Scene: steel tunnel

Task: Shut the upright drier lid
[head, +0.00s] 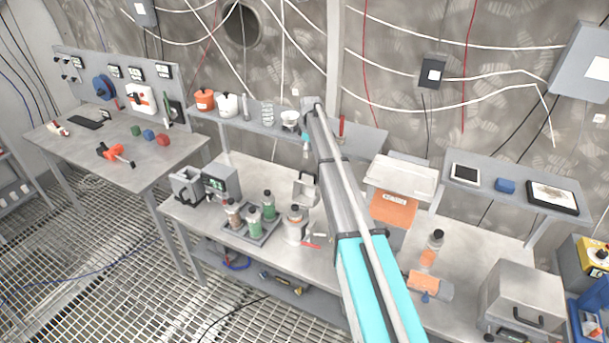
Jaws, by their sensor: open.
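The drier appears to be the orange box (393,211) with a small label, on the bench right of my arm. A pale, box-like lid (403,178) stands raised above and behind it; its hinge cannot be made out. My arm reaches from the bottom right up toward the wall shelf and covers the area just left of the drier.
A rack of bottles (254,229) and a grey instrument (221,181) stand left on the bench. A bottle with orange contents (430,254) stands right of the drier, before a grey handled box (521,301). A raised shelf (467,200) holds a tablet behind.

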